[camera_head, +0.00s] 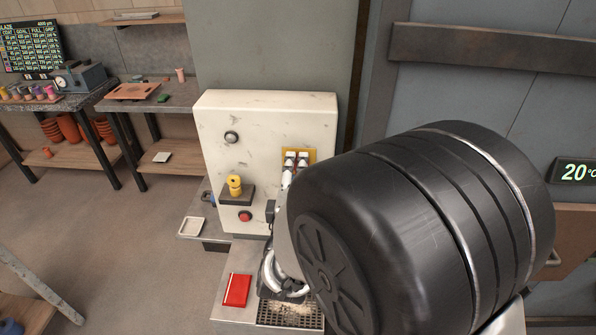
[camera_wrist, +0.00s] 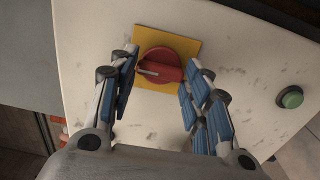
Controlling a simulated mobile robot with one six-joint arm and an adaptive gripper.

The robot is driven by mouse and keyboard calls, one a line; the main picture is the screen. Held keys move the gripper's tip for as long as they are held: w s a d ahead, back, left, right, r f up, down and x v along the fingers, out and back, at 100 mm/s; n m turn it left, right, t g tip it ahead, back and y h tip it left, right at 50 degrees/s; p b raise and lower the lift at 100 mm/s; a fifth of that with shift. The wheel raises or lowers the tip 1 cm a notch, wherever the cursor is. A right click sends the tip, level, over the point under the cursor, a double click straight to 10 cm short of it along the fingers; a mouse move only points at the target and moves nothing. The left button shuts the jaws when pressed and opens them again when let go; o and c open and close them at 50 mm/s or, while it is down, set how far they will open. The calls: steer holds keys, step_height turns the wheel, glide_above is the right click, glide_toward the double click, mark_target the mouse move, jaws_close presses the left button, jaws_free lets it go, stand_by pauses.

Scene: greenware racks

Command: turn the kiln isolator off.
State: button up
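The kiln isolator is a red rotary knob (camera_wrist: 160,66) on a square yellow plate (camera_wrist: 190,45), on the white face of a panel box (camera_head: 265,120). The yellow plate also shows in the head view (camera_head: 312,152), where the knob is mostly hidden behind my fingers. My gripper (camera_wrist: 163,60) is open, its two blue-padded fingers on either side of the knob. A gap shows at each side in the wrist view; whether the tips reach the knob's depth I cannot tell. A pale mark on the knob points left in the wrist view.
A round lamp or button (camera_head: 231,137), a yellow knob (camera_head: 235,183) and a red button (camera_head: 244,216) are on the panel's left side. A green button (camera_wrist: 290,97) shows in the wrist view. A red booklet (camera_head: 236,290) and a small white tray (camera_head: 194,226) lie below.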

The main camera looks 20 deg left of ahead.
steer(key=o, duration=0.4)
steer(key=shift+o, duration=0.2)
steer(key=v, duration=0.7)
steer(key=shift+s, duration=0.2)
